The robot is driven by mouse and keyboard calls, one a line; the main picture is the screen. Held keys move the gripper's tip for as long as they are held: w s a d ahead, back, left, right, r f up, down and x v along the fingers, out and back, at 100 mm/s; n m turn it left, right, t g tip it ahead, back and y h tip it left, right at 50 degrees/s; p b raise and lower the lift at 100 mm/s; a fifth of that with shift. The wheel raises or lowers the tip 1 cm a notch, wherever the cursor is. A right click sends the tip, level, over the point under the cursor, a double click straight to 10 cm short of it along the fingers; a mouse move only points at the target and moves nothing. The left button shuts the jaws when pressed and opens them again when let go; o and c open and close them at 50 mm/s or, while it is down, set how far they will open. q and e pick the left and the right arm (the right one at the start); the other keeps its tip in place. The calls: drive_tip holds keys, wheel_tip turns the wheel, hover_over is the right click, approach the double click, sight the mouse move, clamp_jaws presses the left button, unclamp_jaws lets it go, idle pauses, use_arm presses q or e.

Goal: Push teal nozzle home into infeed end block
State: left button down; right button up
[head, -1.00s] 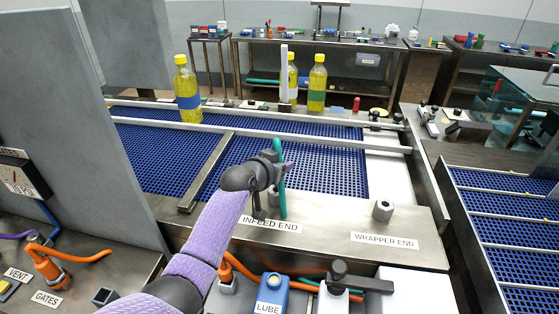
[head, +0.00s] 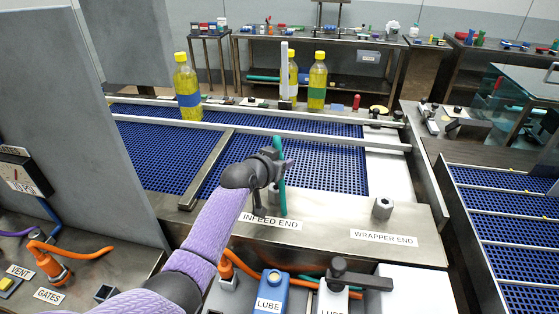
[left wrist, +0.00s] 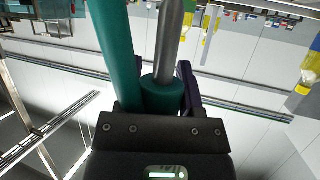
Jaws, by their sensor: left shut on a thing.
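My left gripper (head: 278,168) is over the INFEED END label (head: 270,222) on the steel end plate. It is shut on the teal nozzle. In the left wrist view the nozzle (left wrist: 163,97) shows as a teal collar between the fingers, with a grey metal rod running out from it. A thick teal hose (left wrist: 108,45) passes beside it. In the head view the hose (head: 282,195) hangs upright past the gripper. The infeed end block is largely hidden behind the gripper and hose. I cannot tell whether the nozzle touches it. My right gripper is not in view.
A hex-shaped block (head: 383,208) stands by the WRAPPER END label to the right. Yellow bottles (head: 187,90) stand by the blue conveyor (head: 310,165). A grey panel (head: 70,130) rises at left.

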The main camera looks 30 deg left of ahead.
sight(280, 183)
use_arm(q)
drive_tip(key=shift+p, duration=0.3)
idle(0.5)
drive_tip(key=shift+f+b, duration=1.45)
drive_tip(key=shift+f, duration=0.4)
drive_tip(key=shift+r+p, duration=1.65)
idle(0.6)
drive_tip(key=shift+f+b, duration=1.05)
drive_tip(key=shift+f, duration=0.6)
drive_tip(key=shift+c, duration=0.7)
unclamp_jaws()
